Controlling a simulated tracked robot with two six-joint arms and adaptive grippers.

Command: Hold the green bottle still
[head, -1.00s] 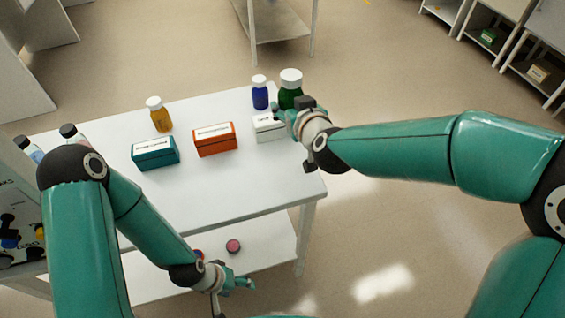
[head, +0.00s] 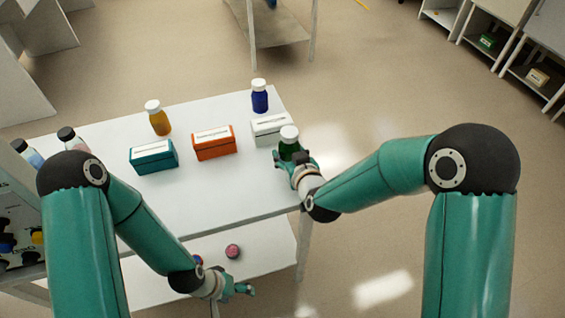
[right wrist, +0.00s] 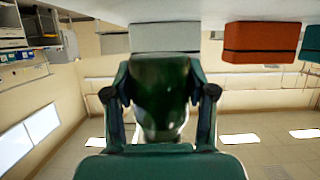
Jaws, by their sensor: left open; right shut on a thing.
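The green bottle (head: 288,147) with a white cap is at the right edge of the white table in the head view. My right gripper (head: 293,162) is shut on it, with a finger on each side. In the right wrist view the bottle's dark green body (right wrist: 160,92) fills the space between the fingers. The gripper hides its lower part in the head view, and I cannot tell whether it touches the table. My left gripper (head: 243,290) is open and empty, low in front of the tabletop near the lower shelf.
A white box (head: 270,130) stands just behind the green bottle, with a blue bottle (head: 260,100) beyond. An orange box (head: 214,143), a teal box (head: 154,157) and an amber bottle (head: 158,120) stand further left. The table's front (head: 215,200) is clear.

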